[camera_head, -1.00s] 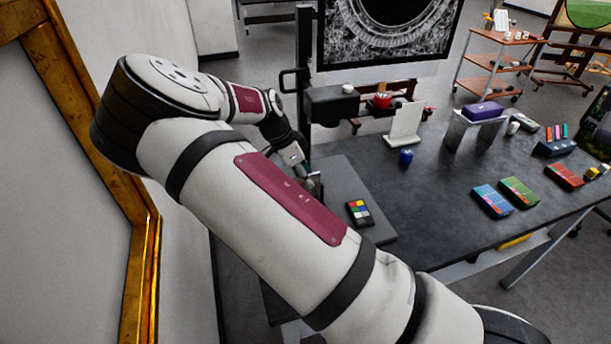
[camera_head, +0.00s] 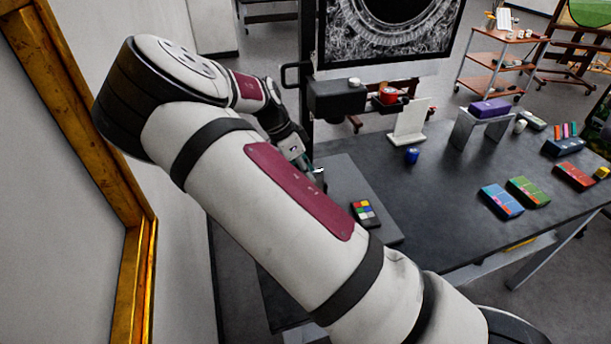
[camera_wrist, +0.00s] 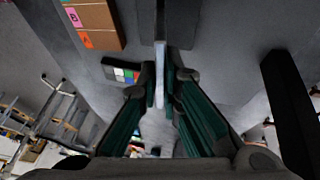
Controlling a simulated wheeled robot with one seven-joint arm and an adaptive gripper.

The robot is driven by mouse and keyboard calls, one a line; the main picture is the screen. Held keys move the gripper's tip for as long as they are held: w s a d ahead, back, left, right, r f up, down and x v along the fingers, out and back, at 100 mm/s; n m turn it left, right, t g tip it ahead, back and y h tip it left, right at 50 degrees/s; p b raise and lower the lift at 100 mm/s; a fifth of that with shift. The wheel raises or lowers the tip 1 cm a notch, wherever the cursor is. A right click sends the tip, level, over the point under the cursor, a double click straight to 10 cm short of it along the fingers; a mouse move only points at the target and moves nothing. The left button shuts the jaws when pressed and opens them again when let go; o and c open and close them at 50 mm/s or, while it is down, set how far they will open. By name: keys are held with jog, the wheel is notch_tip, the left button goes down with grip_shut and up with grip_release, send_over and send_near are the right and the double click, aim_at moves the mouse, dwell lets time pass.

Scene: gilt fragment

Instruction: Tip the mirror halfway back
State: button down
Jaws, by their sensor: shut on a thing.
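My gripper (camera_wrist: 160,88) has its green-sided fingers closed in on a thin pale strip (camera_wrist: 160,60) that looks like the mirror seen edge-on. The strip runs up between the fingertips in the wrist view, and its face is turned out of sight. In the head view my gripper (camera_head: 313,175) is mostly hidden behind my arm, above the grey raised board on the dark table. A small pale piece shows beside it there. The mirror's tilt cannot be told.
A colour-patch card (camera_head: 365,213) lies on the grey board close to my gripper; it also shows in the wrist view (camera_wrist: 123,73). A gilt frame (camera_head: 95,130) rises at left, near my arm.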

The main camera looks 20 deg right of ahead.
jog(key=w+g+b, duration=0.1)
jog(key=b, duration=0.2)
jog(key=w+f+g+b, duration=0.1)
jog(key=g+b, duration=0.1)
jog(key=b, duration=0.1)
jog(key=shift+w+f+n+g+b, duration=0.1)
jog(key=shift+n+g+b, duration=0.2)
jog(key=shift+n, duration=0.1)
jog(key=g+b, duration=0.1)
jog(key=b, duration=0.1)
jog(key=g+b, duration=0.1)
jog(key=b, duration=0.1)
jog(key=shift+w+f+n+g+b, duration=0.2)
jog(key=shift+w+n+g+b, duration=0.1)
jog(key=c, duration=1.8)
grip_release()
jog(key=shift+o, duration=0.2)
jog(key=shift+h, duration=0.3)
jog(key=v, duration=0.7)
jog(key=shift+w, duration=0.25)
